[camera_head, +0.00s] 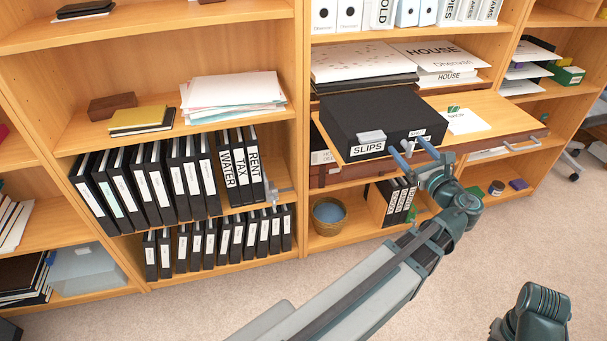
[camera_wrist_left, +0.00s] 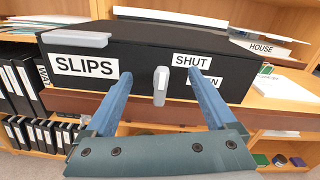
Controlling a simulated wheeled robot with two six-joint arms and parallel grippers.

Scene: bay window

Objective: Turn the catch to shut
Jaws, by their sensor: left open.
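A black box (camera_head: 370,115) labelled SLIPS sits on a wooden pull-out shelf; its front fills the left wrist view (camera_wrist_left: 140,70). A small pale grey catch (camera_wrist_left: 160,86) stands about upright on that front. A SHUT label (camera_wrist_left: 192,61) is up and right of it; another label (camera_wrist_left: 203,80), partly hidden by a finger, seems to end in "EN". My left gripper (camera_head: 410,149) is open in front of the box. In the left wrist view its blue fingers (camera_wrist_left: 160,77) lie either side of the catch, with gaps; contact cannot be told. My right gripper does not show.
A grey piece (camera_head: 371,137) sits on the box's front upper edge. A white card (camera_head: 467,122) lies right of the box on the pull-out shelf (camera_head: 510,125). Below are a basket (camera_head: 329,214) and black binders (camera_head: 397,196). Carpet (camera_head: 240,310) is open in front.

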